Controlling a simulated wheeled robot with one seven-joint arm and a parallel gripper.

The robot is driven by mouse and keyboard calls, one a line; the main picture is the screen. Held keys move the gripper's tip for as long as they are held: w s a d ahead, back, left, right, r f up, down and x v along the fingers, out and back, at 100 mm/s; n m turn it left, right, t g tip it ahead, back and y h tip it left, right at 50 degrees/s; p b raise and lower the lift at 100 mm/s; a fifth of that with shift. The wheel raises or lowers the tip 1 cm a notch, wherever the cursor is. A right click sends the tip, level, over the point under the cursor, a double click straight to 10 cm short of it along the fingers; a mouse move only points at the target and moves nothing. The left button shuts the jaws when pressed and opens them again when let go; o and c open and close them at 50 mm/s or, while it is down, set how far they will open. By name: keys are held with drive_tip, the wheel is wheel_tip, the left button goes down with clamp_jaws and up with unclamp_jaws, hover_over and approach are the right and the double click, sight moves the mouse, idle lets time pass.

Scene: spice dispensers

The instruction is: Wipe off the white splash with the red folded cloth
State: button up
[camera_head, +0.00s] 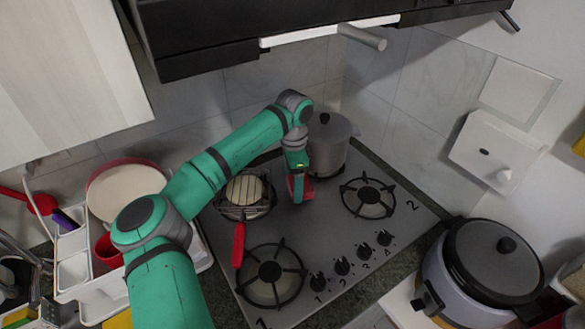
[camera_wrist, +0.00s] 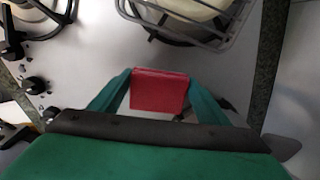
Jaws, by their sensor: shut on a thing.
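The red folded cloth (camera_wrist: 159,91) is held between the two green fingers of my gripper (camera_wrist: 160,98) in the wrist view. In the head view, the cloth (camera_head: 307,187) shows as a small red patch at the tip of my gripper (camera_head: 299,186). My gripper points down over the middle of the grey cooktop (camera_head: 330,222), between the rear burners. I cannot tell if the cloth touches the surface. I cannot clearly make out the white splash in either view; my gripper and the cloth hide part of the cooktop.
A pan with a wire rack (camera_head: 248,193) and red handle sits left of my gripper. A lidded pot (camera_head: 328,142) stands close behind it. Bare burners lie at right (camera_head: 367,195) and front left (camera_head: 271,275). Knobs (camera_head: 342,265) line the front right. A range hood hangs above.

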drive_tip(key=shift+s+r, duration=0.15)
drive_tip(key=shift+r, duration=2.5)
